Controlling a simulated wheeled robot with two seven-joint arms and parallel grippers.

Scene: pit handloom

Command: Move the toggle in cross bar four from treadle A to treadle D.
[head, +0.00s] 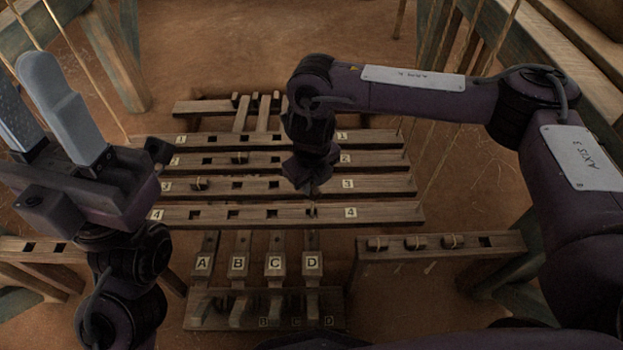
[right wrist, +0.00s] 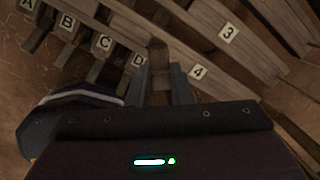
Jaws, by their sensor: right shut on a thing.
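Cross bar four (head: 375,213) is the nearest long slotted bar, with a "4" label at each end. Its holes above treadles A (head: 203,262), B (head: 238,262) and C (head: 275,262) look dark and empty. My right gripper (head: 312,205) is over the bar, above treadle D (head: 312,262). In the right wrist view its fingers are shut on a brown wooden toggle (right wrist: 157,57), between the D and 4 labels. I cannot tell how deep the toggle sits in the bar's hole. My left gripper (head: 22,78) is open and empty at the left, apart from the bars.
Cross bars three (head: 380,185), two (head: 375,160) and one (head: 375,138) lie behind. Bar three has a toggle (head: 200,183) above A. A side rail (head: 440,253) holds several toggles at the right. Thin cords hang near the bars' right ends.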

